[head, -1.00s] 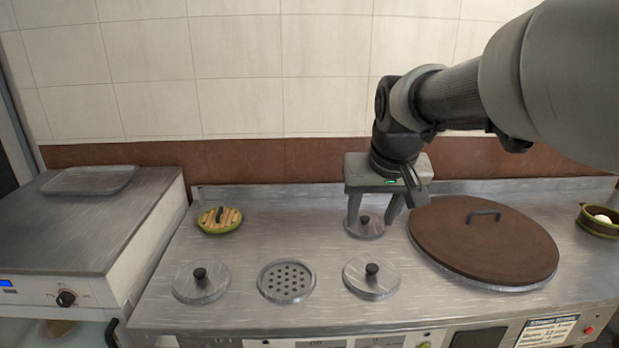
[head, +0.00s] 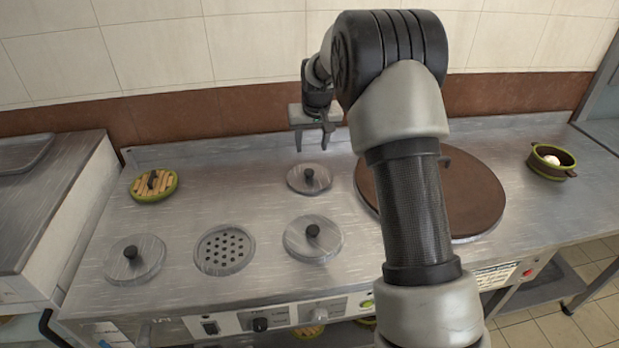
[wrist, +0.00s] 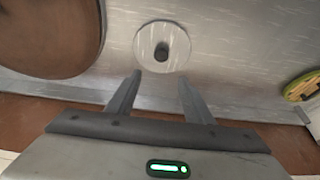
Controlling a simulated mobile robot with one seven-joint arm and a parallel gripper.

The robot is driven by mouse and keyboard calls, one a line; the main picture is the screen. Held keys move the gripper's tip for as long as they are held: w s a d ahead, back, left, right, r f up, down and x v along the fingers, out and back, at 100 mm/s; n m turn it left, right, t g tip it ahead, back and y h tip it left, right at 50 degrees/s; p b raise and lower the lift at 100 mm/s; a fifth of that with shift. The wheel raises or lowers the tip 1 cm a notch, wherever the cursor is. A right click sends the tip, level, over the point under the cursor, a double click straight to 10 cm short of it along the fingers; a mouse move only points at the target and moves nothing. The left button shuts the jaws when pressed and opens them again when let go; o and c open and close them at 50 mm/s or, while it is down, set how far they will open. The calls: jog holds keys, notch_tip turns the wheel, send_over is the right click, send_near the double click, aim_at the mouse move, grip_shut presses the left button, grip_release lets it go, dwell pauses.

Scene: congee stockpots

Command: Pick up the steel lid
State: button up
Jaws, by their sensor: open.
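Three round steel lids with black knobs sit on the steel counter. One is at the back centre (head: 308,180), one at the front centre (head: 325,240) and one at the front left (head: 146,258). My gripper (head: 313,147) is open and empty, behind and above the back lid, fingers pointing down. In the wrist view a steel lid (wrist: 178,40) lies just beyond my open fingertips (wrist: 160,77), with its knob roughly in line with the gap between them. The fingers appear apart from it.
A large brown lid (head: 470,190) lies to the right, partly hidden by my arm. A perforated steel disc (head: 222,262) lies between the front lids. A slatted green-rimmed lid (head: 140,190) is back left, a small pot (head: 552,172) far right. The tiled wall (head: 150,50) stands close behind.

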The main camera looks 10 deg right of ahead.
jog(key=b, duration=0.1)
send_over(309, 171)
jog(key=s, duration=0.2)
notch_tip(309, 171, down, 6)
jog(key=shift+w+d+f, duration=0.1)
jog(key=shift+w+f, duration=0.05)
jog(key=shift+f, duration=0.05)
jog(key=shift+s+f+b+x, duration=0.1)
jog(key=shift+s+b+x, duration=0.15)
jog(key=shift+x, duration=0.65)
jog(key=shift+s+f+b+x, duration=0.1)
jog(key=shift+s+b+x, duration=0.1)
jog(key=shift+x, duration=0.7)
jog(key=shift+s+f+b+x, duration=0.1)
jog(key=shift+b+x, duration=0.15)
jog(key=shift+x, duration=0.7)
jog(key=shift+r, duration=0.15)
jog(key=shift+c, duration=0.2)
jog(key=c, duration=1.1)
